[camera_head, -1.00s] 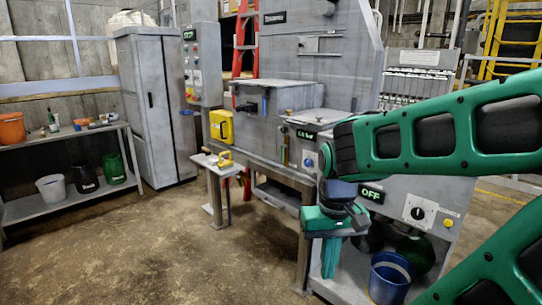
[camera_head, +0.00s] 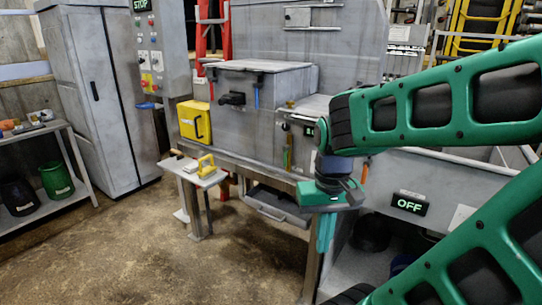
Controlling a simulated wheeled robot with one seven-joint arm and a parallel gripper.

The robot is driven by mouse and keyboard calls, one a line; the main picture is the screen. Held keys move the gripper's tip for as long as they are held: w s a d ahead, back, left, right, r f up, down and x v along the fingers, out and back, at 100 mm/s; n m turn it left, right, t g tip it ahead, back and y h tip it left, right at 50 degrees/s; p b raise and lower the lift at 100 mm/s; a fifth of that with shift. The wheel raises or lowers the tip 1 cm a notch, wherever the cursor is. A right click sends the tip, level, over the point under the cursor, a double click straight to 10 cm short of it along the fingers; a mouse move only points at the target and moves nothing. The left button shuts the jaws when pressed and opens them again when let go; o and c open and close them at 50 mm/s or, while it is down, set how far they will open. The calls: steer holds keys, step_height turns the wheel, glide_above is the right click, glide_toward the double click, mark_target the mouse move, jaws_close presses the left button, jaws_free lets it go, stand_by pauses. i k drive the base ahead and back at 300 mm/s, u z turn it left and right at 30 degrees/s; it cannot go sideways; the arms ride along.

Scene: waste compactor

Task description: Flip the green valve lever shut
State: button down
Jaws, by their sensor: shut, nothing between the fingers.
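A narrow green lever (camera_head: 286,158) hangs upright on the front of the grey machine, below a small brass-coloured fitting. It is small in view, and I cannot tell its exact setting. My gripper (camera_head: 325,236) points down in front of the machine, to the right of the lever and lower than it. Its teal fingers are together and empty. It does not touch the lever in this view. My arm hides part of the machine's right side.
A yellow case (camera_head: 194,121) hangs left of the machine. A small side table (camera_head: 193,172) holds a yellow-handled tool. A cabinet (camera_head: 95,95) stands at left. A panel reads OFF (camera_head: 409,205). The floor at front left is clear.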

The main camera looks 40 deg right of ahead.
mark_target(286, 148)
steer(key=z, duration=0.1)
steer(key=i, duration=1.15)
steer(key=z, duration=0.05)
